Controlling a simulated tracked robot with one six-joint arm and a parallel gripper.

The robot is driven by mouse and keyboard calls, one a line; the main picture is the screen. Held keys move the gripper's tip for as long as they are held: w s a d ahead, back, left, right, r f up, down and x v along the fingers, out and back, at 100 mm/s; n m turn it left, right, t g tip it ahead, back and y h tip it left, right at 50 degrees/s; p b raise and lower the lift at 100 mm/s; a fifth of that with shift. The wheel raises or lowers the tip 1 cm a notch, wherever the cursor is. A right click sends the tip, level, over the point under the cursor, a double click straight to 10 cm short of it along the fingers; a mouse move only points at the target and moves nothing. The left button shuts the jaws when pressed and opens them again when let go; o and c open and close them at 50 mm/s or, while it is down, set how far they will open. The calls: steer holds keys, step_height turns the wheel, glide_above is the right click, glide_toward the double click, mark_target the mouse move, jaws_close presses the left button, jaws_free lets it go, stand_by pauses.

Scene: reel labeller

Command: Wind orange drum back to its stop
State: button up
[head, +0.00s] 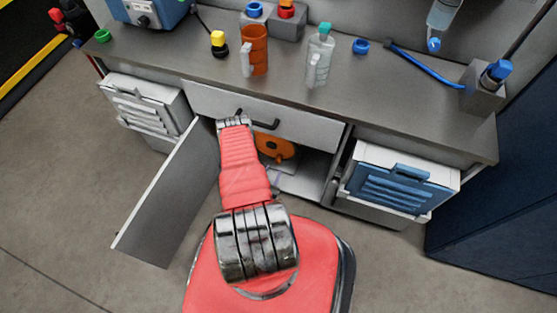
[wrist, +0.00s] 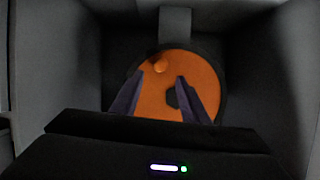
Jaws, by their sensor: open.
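The orange drum (head: 275,146) is inside the open cabinet below the drawer, partly hidden behind my red arm. In the wrist view the drum (wrist: 205,75) is a round orange face with a dark rim, seen nearly face-on. A small orange knob (wrist: 160,66) stands out near its upper left, and a dark hole shows right of its middle. My gripper (wrist: 160,88) is open, its two dark fingers spread in front of the drum face, below the knob. Nothing is between the fingers. I cannot tell the gap between fingertips and drum.
The cabinet door (head: 170,200) stands open to the left. Cabinet walls (wrist: 55,60) close in on both sides. A drawer with a dark handle (head: 258,122) is just above. A blue-fronted bin (head: 398,185) is at right, a grey louvred box (head: 145,108) at left.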

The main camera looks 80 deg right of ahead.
mark_target(278, 162)
steer(key=x, duration=0.9)
jaws_close()
stand_by(0.5)
steer(key=shift+s+d, duration=0.1)
steer(key=shift+d, duration=0.25)
steer(key=shift+a+r, duration=0.1)
steer(key=shift+a, duration=0.2)
